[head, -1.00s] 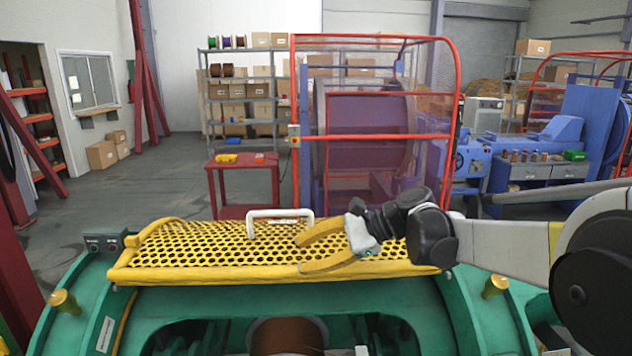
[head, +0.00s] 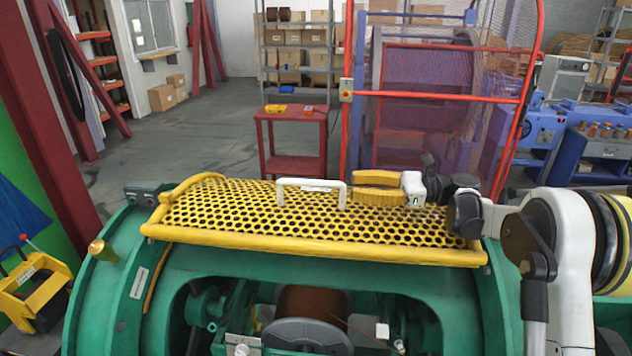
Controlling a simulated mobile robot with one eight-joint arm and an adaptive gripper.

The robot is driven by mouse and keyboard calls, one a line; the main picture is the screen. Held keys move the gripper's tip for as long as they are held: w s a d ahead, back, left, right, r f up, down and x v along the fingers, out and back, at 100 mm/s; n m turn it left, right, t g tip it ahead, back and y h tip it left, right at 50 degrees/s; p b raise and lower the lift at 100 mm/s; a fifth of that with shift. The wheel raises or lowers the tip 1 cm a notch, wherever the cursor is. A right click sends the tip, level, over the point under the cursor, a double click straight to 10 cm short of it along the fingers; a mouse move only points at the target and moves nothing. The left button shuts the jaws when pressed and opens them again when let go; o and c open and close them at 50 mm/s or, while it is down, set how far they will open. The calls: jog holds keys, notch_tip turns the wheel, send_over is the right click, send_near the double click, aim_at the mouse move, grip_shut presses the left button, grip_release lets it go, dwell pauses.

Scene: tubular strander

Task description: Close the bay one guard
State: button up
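The bay one guard is a yellow perforated panel (head: 240,215) with a yellow frame. It sits raised behind the green machine housing's open bay, where a brown spool (head: 310,300) shows uncovered. A white handle (head: 312,184) stands up from the guard's far part. My gripper (head: 354,187), with yellow fingers, is just right of the handle and points left at it. The fingers look apart with nothing between them. Whether a fingertip touches the handle's right post cannot be told.
A small control box (head: 150,195) stands at the guard's left end. A brass knob (head: 103,251) is on the left housing. A red table (head: 292,140) and a red-framed mesh cage (head: 440,110) stand behind.

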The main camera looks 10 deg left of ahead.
aim_at(314, 180)
jog(key=a, duration=0.7)
jog(key=a+b, duration=0.1)
jog(key=a, duration=0.2)
jog(key=shift+s+a, duration=0.3)
jog(key=shift+a, duration=0.05)
grip_shut()
